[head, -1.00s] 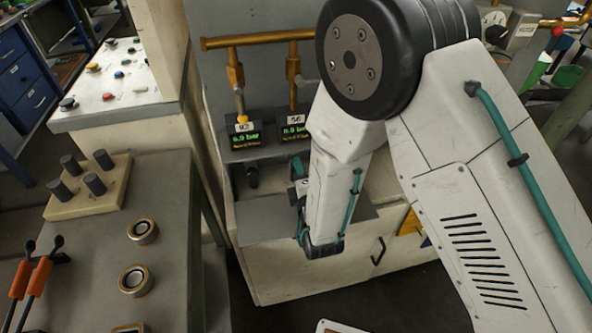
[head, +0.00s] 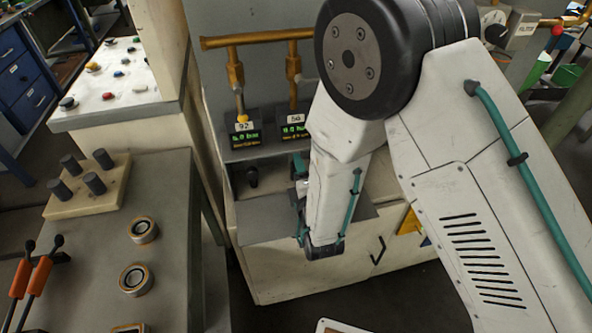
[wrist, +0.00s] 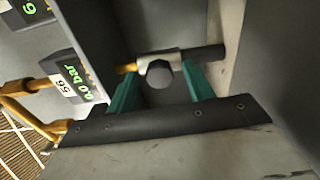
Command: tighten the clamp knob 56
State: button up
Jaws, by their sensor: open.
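In the wrist view, a dark round clamp knob (wrist: 159,74) sits on a light metal clamp around a horizontal pipe. The plate labelled 56 (wrist: 67,86) is to its left, beside a green readout. My gripper (wrist: 158,71) is open, with one teal finger on each side of the knob. I cannot tell whether either finger touches it. In the head view, the 56 display (head: 295,126) stands on the bench, and my forearm hides the knob and most of the gripper.
A brass pipe (head: 255,39) runs above both. A grey side wall closes in on the right in the wrist view. A grey console (head: 130,230) stands at left.

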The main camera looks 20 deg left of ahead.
jog(key=v, duration=0.7)
jog(key=shift+s+d, duration=0.1)
jog(key=shift+s, duration=0.2)
